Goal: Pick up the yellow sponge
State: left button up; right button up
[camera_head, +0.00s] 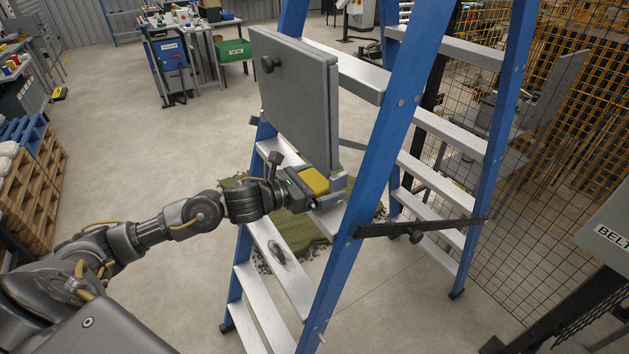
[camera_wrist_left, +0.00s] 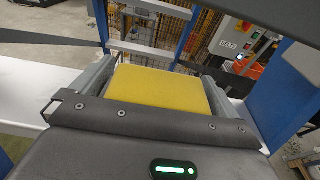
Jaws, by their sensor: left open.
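The yellow sponge (camera_head: 314,181) is at a step of the blue ladder, at the end of my left arm in the head view. In the left wrist view the yellow sponge (camera_wrist_left: 160,90) fills the space between the two fingers. My left gripper (camera_head: 328,188) is open, with a finger on each side of the sponge. In the left wrist view my left gripper (camera_wrist_left: 162,78) shows a narrow gap beside the sponge, though contact is hard to judge. The sponge's underside is hidden. My right gripper is not in view.
The blue stepladder (camera_head: 370,150) stands around the gripper, with its rails close by. A grey panel (camera_head: 300,100) stands upright just behind and above the gripper. A mesh fence (camera_head: 560,190) is at right. Pallets (camera_head: 35,185) stand at left.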

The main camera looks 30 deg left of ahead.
pick_arm(q)
jog(key=c, duration=0.9)
